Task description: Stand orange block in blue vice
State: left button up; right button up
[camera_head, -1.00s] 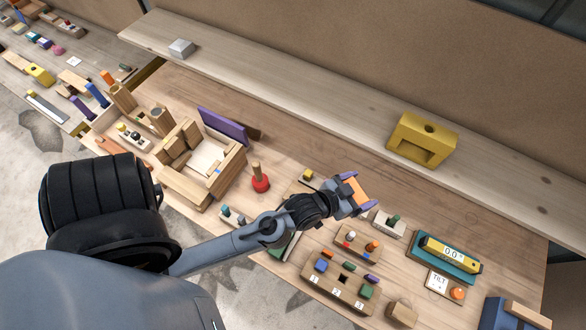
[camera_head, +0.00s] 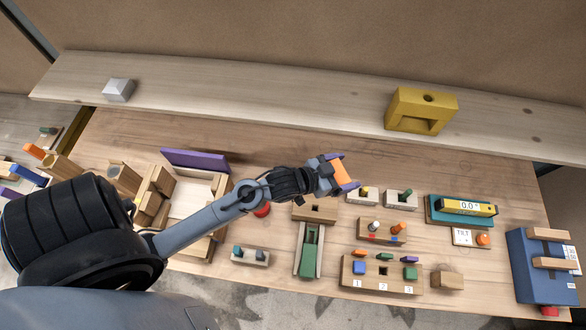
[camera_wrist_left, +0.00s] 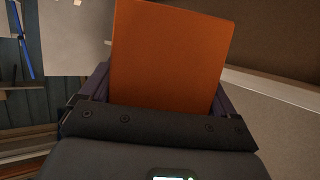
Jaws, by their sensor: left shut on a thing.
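My left gripper (camera_head: 341,173) is shut on the orange block (camera_head: 341,168) and holds it over the middle of the bench. In the left wrist view the orange block (camera_wrist_left: 168,55) sticks out as a broad flat slab between the fingers. The blue vice (camera_head: 538,268) stands at the right end of the bench, with two wooden jaw bars on top and a gap between them. The block is apart from the vice, well to its left. My right gripper is not in view.
A teal tray with a yellow level (camera_head: 465,207), a TILT card (camera_head: 464,237) and a numbered block holder (camera_head: 382,275) lie between gripper and vice. A yellow bracket (camera_head: 421,110) stands on the raised shelf behind. A wooden box with a purple panel (camera_head: 195,160) is at left.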

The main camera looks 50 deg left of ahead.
pick_arm(q)
jog(key=s+a+f+m+g+h+b, duration=0.1)
jog(key=a+f+m+g+h+b, duration=0.15)
jog(key=f+b, duration=0.3)
jog(key=s+a+f+m+g+h+b, duration=0.1)
jog(key=a+f+m+g+h+b, duration=0.15)
jog(key=f+m+h+b, duration=0.35)
jog(key=s+a+f+g+b, duration=0.1)
jog(key=s+a+f+b, duration=0.1)
jog(key=a+f+b, duration=0.1)
jog(key=s+a+f+m+g+b, duration=0.1)
jog(key=s+a+f+b, duration=0.2)
jog(key=a, duration=0.3)
jog(key=s+a+f+m+g+b, duration=0.1)
jog(key=s+a+f+b, duration=0.1)
jog(key=s+a+f, duration=0.1)
jog(key=shift+a+f+b, duration=0.4)
jog(key=shift+a+f, duration=0.5)
jog(key=shift+f, duration=0.2)
jog(key=shift+a+f+g+h+b, duration=0.25)
jog(key=shift+f+g+b, duration=0.05)
jog(key=shift+f, duration=1.2)
jog(key=shift+s+f, duration=0.1)
jog(key=shift+f, duration=0.05)
jog(key=o, duration=0.8)
